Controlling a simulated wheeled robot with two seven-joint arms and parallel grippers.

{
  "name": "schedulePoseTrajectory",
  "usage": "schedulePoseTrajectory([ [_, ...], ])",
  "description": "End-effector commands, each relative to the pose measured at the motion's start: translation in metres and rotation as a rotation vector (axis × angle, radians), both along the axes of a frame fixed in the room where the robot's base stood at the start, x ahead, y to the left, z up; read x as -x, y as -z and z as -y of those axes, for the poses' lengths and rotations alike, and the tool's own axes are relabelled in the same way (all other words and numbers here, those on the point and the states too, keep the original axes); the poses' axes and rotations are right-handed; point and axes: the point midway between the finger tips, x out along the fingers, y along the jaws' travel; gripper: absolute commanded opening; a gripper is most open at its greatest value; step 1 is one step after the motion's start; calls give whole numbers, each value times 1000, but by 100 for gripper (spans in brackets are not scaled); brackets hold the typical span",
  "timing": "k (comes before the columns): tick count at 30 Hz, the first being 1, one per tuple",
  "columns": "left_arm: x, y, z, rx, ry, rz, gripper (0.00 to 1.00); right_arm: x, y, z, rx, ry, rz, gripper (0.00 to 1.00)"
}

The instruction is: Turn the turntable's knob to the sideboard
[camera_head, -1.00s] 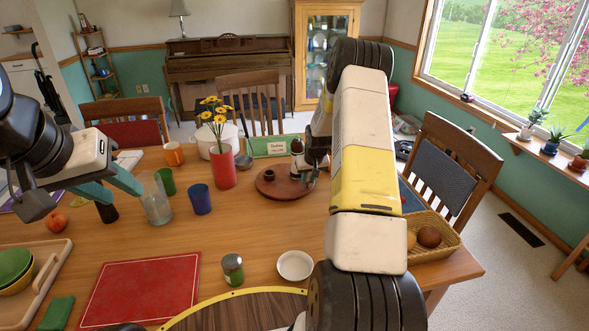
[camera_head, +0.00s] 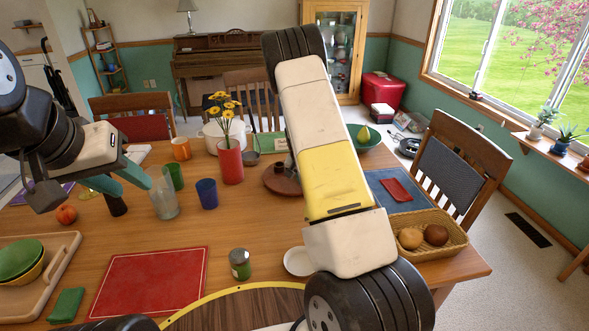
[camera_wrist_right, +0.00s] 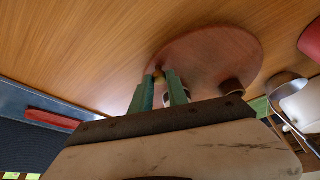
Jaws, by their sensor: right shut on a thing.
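The turntable (camera_head: 270,183) is a round reddish-brown disc on the wooden table; in the head view my right arm hides most of it. In the right wrist view the disc (camera_wrist_right: 215,50) shows more fully, with a small knob (camera_wrist_right: 159,74) at its near-left edge. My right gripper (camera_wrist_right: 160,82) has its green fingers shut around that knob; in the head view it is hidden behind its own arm. Dark small vessels (camera_wrist_right: 231,87) stand on the disc. My left gripper (camera_head: 133,188) is open and empty above the table at the left, near a dark cup and a glass jug.
A red vase with yellow flowers (camera_head: 230,162) and a white pot stand just left of the turntable. A blue mat (camera_head: 410,188), a bread basket (camera_head: 440,245) and a green bowl (camera_head: 367,141) are right of my right arm. A sideboard is not clearly identifiable.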

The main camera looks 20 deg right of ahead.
Motion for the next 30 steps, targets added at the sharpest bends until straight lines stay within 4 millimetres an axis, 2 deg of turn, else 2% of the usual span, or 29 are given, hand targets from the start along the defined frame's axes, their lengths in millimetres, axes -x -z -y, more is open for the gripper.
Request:
schedulePoseTrajectory([
  [15,0,0,0,0,0,0,36,0,0,-29,1,246,2,0],
  [30,0,0,0,0,0,0,36,-2,0,-43,0,383,3,0],
])
